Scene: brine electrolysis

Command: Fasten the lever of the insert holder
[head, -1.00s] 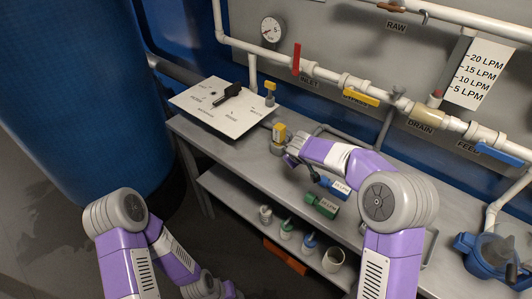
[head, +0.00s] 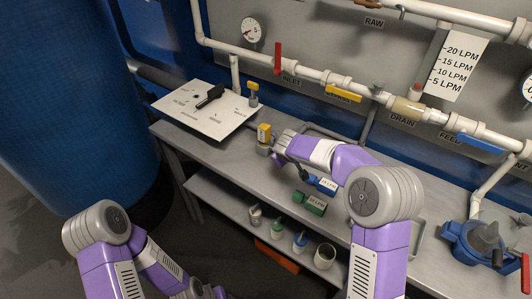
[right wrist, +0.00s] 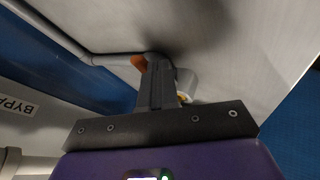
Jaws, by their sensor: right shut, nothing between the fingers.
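A small grey holder with a yellow block (head: 264,133) stands on the grey bench, below the gauge; I take it for the insert holder. Its lever cannot be made out clearly in the head view. My right gripper (head: 281,148) is just to the right of the holder, close to it; contact cannot be told. In the right wrist view my right gripper (right wrist: 157,66) is shut and empty, its dark fingers together. An orange part (right wrist: 139,62) and a pale rounded body (right wrist: 186,82) show by the fingertips. My left arm is low at the left, its fingers out of view.
Blue (head: 322,184) and green (head: 311,202) labelled cartridges lie right of the holder. White pipes with a red-handled valve (head: 278,58) run behind. Several small containers stand on the lower shelf.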

